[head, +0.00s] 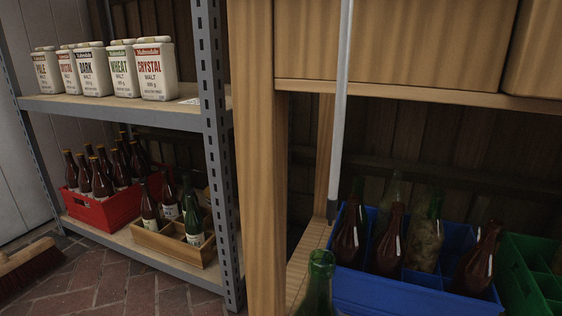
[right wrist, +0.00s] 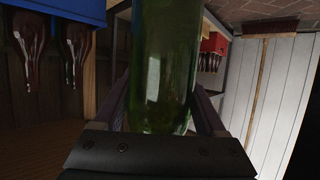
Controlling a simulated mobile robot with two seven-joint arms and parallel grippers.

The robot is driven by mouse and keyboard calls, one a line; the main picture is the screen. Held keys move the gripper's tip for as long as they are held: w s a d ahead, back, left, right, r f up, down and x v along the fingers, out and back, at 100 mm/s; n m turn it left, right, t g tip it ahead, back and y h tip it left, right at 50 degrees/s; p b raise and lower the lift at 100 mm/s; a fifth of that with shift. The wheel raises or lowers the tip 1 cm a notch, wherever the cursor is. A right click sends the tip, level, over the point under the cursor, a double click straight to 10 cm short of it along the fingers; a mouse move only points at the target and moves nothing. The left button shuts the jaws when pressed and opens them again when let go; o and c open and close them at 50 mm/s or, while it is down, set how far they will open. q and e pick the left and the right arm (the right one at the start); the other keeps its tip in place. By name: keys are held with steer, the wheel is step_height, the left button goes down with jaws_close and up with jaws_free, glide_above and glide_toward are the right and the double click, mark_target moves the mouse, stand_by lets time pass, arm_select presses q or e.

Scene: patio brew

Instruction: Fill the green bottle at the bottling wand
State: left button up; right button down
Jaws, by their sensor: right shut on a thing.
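The green bottle (head: 319,285) shows at the bottom edge of the head view, its neck and mouth up and its lower part cut off by the frame. The bottling wand (head: 343,95) is a pale grey tube hanging down, its tip (head: 333,208) above the bottle mouth in the picture and apart from it. In the right wrist view my right gripper (right wrist: 162,100) is shut around the green bottle (right wrist: 167,60), a finger on each side. I cannot tell how much liquid is in it. My left gripper is not in view.
A blue crate (head: 400,297) with brown and clear bottles stands just right of the green bottle, and a green crate (head: 520,280) beyond it. A wooden post (head: 258,150) stands left. The metal shelf (head: 120,108) holds malt tins, a red crate (head: 105,210) and a wooden box (head: 170,243).

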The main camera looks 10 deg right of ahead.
steer(key=s+a+p, duration=0.1)
steer(key=s+a, duration=0.7)
steer(key=s, duration=0.3)
steer(key=shift+s, duration=0.35)
stand_by(0.8)
steer(key=shift+w+r, duration=0.1)
steer(key=shift+w, duration=0.05)
steer(key=w+d, duration=0.4)
steer(key=w, duration=0.2)
steer(key=shift+d, duration=0.15)
